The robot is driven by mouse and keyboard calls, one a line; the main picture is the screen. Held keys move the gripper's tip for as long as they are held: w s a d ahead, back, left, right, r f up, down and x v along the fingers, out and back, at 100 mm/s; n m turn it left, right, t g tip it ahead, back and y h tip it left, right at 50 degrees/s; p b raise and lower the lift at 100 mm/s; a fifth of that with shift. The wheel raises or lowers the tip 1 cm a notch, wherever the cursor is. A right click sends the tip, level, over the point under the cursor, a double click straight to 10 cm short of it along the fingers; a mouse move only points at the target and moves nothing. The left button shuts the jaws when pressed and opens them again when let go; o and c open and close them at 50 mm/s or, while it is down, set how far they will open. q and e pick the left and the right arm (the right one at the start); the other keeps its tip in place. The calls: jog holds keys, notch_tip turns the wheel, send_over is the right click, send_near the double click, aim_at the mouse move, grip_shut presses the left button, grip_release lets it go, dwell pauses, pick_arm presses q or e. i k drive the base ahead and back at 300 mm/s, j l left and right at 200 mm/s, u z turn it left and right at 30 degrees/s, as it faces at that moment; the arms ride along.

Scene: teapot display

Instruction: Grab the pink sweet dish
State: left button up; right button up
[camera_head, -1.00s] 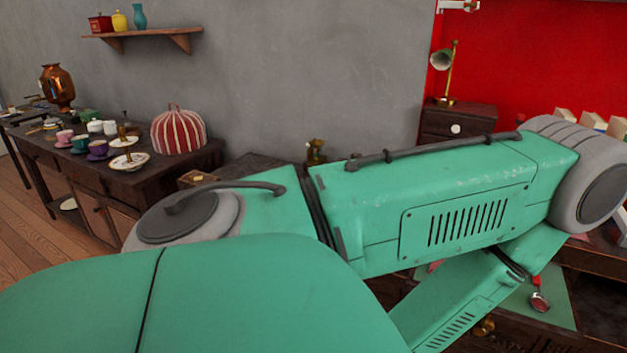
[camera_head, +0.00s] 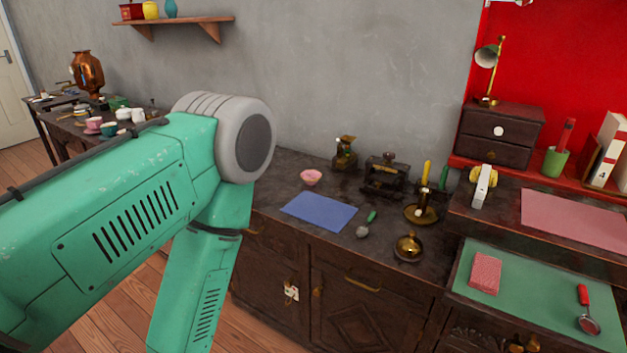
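A small pink bowl, likely the pink sweet dish (camera_head: 311,177), stands upright on the dark wooden cabinet top (camera_head: 285,165), behind a blue mat. My green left arm comes in from the left, with its elbow to the left of the dish. Its forearm runs down and out of the bottom of the picture, so my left gripper is not seen. My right gripper is not seen either. Nothing touches the dish.
The blue mat (camera_head: 320,211), a green-handled scoop (camera_head: 366,224), a brass lidded pot (camera_head: 408,246) and a dark metal device (camera_head: 385,176) share the cabinet top. A green mat (camera_head: 530,300) lies at right. Teaware stands on the far left table.

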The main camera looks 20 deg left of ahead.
aim_at(311, 176)
jog(key=u, duration=0.8)
jog(key=z, duration=0.25)
jog(key=i+j+z, duration=0.15)
jog(key=z, duration=0.2)
jog(key=i+j+z, duration=0.15)
jog(key=j+z, duration=0.6)
jog(key=i+l, duration=0.05)
